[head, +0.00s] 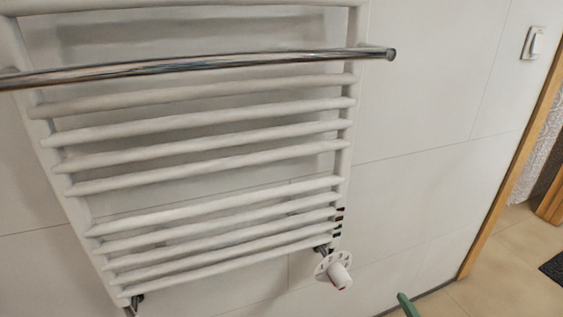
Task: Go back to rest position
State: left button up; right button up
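Neither of my grippers shows in the head view. No cosmetics cart and no cosmetics show in this view either. The view is filled mostly by a white towel radiator (200,185) on a tiled wall, with a chrome bar (215,66) across its upper part.
A white valve knob (339,277) sticks out below the radiator's right side. A green object (407,304), mostly cut off, shows at the bottom edge. At the right are a light switch (534,43), a wooden door frame (512,150) and open tiled floor (505,275) with a dark mat (554,267).

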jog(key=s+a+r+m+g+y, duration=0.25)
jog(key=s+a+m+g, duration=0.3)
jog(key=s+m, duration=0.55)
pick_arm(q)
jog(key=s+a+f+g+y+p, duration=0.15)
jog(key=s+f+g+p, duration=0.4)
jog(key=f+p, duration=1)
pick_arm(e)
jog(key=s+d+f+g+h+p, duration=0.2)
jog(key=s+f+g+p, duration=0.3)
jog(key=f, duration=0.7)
pick_arm(q)
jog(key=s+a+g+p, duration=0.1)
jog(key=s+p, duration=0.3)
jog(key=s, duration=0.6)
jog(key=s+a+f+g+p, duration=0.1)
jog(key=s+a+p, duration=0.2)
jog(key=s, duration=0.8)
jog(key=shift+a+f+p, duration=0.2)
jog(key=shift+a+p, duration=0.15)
jog(key=shift+p, duration=0.15)
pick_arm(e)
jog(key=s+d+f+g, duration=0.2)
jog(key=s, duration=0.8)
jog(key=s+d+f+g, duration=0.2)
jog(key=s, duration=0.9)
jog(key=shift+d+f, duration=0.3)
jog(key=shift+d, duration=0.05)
